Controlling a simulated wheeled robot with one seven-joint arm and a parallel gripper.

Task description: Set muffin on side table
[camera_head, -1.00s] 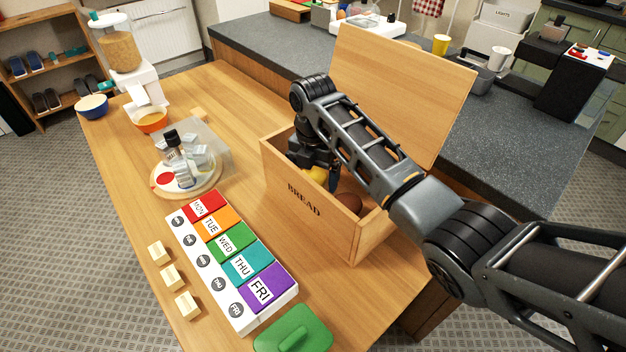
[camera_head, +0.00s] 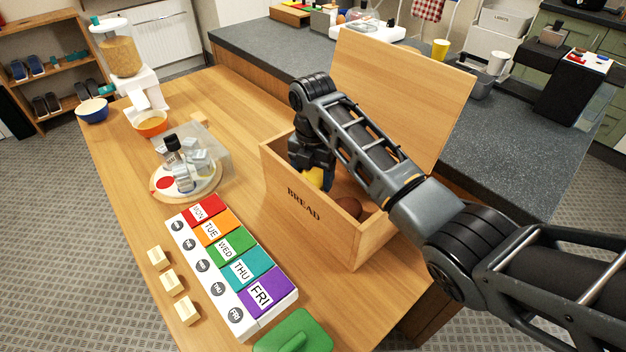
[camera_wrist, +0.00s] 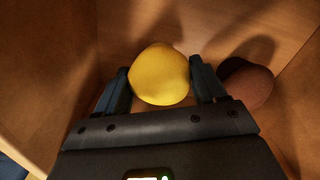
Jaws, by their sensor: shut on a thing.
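An open wooden box marked BREAD (camera_head: 277,190) stands on the wooden table (camera_head: 235,110). My gripper (camera_head: 314,168) reaches down inside it. In the wrist view my gripper (camera_wrist: 160,76) has one finger on each side of a smooth, yellow, rounded item (camera_wrist: 158,88) and is shut on it. A little of the yellow item (camera_head: 316,178) shows under the gripper in the head view. A brown rounded item (camera_wrist: 247,84) lies beside the right finger, and it also shows in the head view (camera_head: 348,206). I cannot tell for sure which is the muffin.
The box's raised lid (camera_head: 400,90) stands behind my arm. Weekday blocks (camera_head: 232,245), a green lid-like piece (camera_head: 295,335), a round board with jars (camera_head: 188,183) and a cereal dispenser (camera_head: 122,55) occupy the table. A dark counter (camera_head: 270,50) runs behind. Wood left of the box is clear.

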